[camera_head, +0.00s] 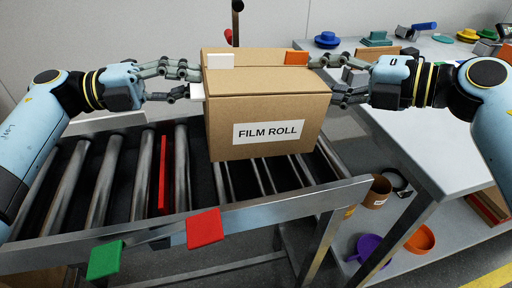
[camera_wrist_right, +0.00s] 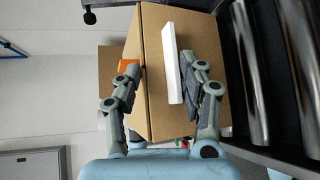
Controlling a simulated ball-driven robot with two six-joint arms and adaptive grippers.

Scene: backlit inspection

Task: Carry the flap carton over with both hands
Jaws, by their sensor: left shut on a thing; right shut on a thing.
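The flap carton (camera_head: 266,116) is a brown box labelled FILM ROLL, held between my two hands over the roller conveyor (camera_head: 110,180). In the head view a white tab and an orange tab (camera_head: 296,58) show on its top edge. My left gripper (camera_head: 190,82) is shut on the carton's left side, near a white tab. My right gripper (camera_head: 335,80) is shut on its right side. In the right wrist view the fingers of my right gripper (camera_wrist_right: 166,88) straddle the carton (camera_wrist_right: 160,60) and a white tab (camera_wrist_right: 180,68). Whether the carton's bottom touches the rollers cannot be told.
A grey table (camera_head: 430,125) stands at the right, its near part clear, with several small coloured objects towards the back. A shelf below holds a purple bowl (camera_head: 370,250) and an orange bowl (camera_head: 421,240). Red (camera_head: 204,228) and green (camera_head: 105,260) plates stick out at the conveyor's front rail.

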